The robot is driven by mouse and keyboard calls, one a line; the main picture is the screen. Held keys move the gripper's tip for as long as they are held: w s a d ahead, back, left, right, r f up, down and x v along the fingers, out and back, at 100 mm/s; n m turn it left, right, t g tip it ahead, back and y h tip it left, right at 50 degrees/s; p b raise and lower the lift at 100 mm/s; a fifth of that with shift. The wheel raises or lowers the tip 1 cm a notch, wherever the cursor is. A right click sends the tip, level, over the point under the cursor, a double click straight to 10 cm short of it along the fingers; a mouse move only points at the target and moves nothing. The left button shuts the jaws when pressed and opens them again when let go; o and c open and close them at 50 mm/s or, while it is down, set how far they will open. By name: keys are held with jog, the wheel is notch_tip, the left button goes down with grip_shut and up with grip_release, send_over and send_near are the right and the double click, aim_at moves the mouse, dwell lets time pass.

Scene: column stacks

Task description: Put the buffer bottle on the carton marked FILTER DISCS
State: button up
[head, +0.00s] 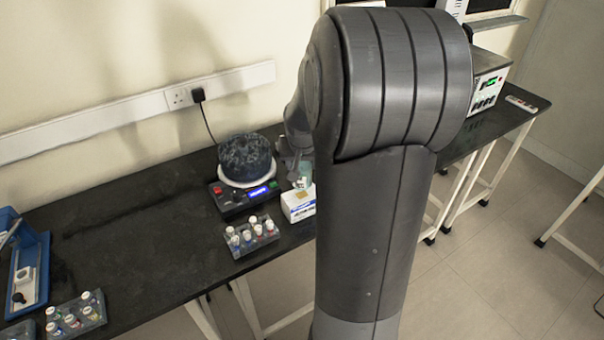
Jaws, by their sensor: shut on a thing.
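A small white carton with a blue band (298,204) stands on the dark bench just left of my arm; its marking is too small to read. A pale green, see-through bottle (306,173), which looks like the buffer bottle, is directly above the carton. My gripper (300,181) is at the bottle and shut on it. My own arm hides the bottle's right side and part of the carton. I cannot tell whether the bottle's base touches the carton top.
A device with a dark rounded top (245,157) and lit blue display stands close left of the carton. A rack of small vials (251,236) is in front. Another vial rack (76,316) and a blue stand (32,270) are far left. Bare bench (135,225) lies between.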

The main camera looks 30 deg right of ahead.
aim_at(302, 174)
jog(key=shift+f, duration=1.95)
jog(key=shift+f, duration=0.15)
jog(key=o, duration=1.1)
